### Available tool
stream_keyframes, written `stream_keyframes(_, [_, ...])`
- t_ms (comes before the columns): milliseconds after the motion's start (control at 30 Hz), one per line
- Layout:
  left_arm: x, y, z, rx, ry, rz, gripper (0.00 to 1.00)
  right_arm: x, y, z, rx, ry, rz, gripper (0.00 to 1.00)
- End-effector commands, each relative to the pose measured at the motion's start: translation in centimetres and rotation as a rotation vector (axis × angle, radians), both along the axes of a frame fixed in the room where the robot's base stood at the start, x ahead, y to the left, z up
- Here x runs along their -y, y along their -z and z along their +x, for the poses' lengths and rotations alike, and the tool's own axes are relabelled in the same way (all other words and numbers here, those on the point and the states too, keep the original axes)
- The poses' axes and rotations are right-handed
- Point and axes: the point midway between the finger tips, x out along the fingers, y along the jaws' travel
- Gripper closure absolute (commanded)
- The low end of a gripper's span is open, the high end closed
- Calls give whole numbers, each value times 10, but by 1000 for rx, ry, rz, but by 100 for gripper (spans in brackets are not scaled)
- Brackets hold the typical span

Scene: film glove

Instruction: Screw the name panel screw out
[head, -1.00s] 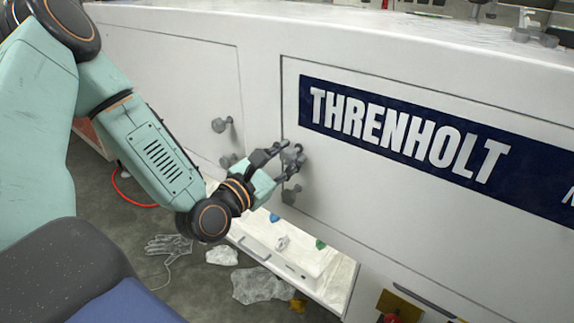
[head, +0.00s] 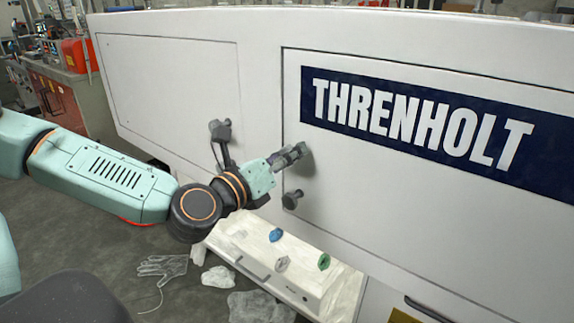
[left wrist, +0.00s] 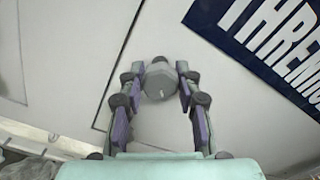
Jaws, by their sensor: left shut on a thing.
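The white name panel (head: 420,215) bears a dark blue THRENHOLT sign (head: 430,125). A grey round-headed screw (head: 303,150) sits at the panel's left edge, just below the sign's left end. My left gripper (head: 288,158) is at it, and its fingers partly hide it. In the left wrist view the screw's faceted grey head (left wrist: 159,82) lies between the fingertips of the gripper (left wrist: 160,90), which is shut on it. Whether the screw has come out from the panel cannot be told. My right gripper is out of view.
A pale tray (head: 250,262) with small coloured pieces lies below. A clear film glove (head: 162,268) lies on the grey floor.

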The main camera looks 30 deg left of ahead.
Motion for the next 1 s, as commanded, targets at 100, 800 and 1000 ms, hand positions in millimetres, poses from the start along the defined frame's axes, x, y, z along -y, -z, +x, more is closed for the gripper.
stream_keyframes(100, [1, 2, 0, -6, 2, -116, 98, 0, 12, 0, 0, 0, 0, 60])
stream_keyframes(800, [2, 1, -1, -35, 7, -387, 98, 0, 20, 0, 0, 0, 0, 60])
stream_keyframes(1000, [2, 0, -1, -35, 7, -435, 98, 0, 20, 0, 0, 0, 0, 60])
